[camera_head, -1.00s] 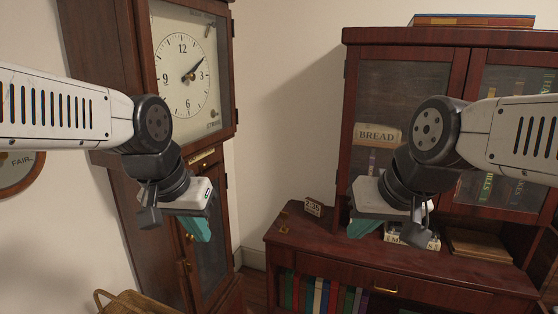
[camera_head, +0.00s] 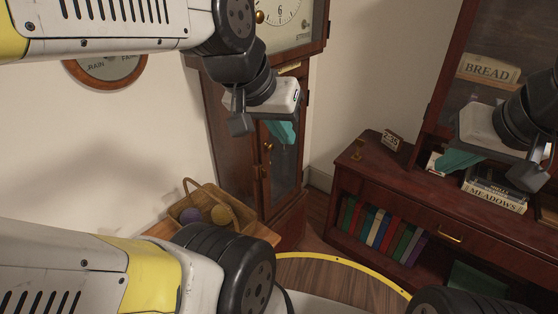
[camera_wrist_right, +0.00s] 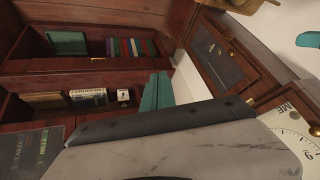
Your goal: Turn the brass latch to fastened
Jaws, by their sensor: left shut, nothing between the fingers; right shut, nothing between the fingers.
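The tall wooden clock case (camera_head: 235,150) stands left of the cabinet. Its lower glass door (camera_head: 285,165) looks closed. A brass knob (camera_head: 268,147) and a small brass fitting (camera_head: 263,171), which looks like the latch, sit on the door's left edge. The latch is too small to tell which way it is turned. My left gripper (camera_head: 283,133) is shut and empty, its teal fingers in front of the upper part of the door. My right gripper (camera_head: 455,161) is shut and empty in front of the cabinet; its teal fingers (camera_wrist_right: 157,92) show in the right wrist view.
A basket with balls of yarn (camera_head: 218,214) stands left of the clock's foot. The wooden cabinet (camera_head: 350,185) on the right holds books, a small date block (camera_head: 392,140) and a BREAD book (camera_head: 488,68).

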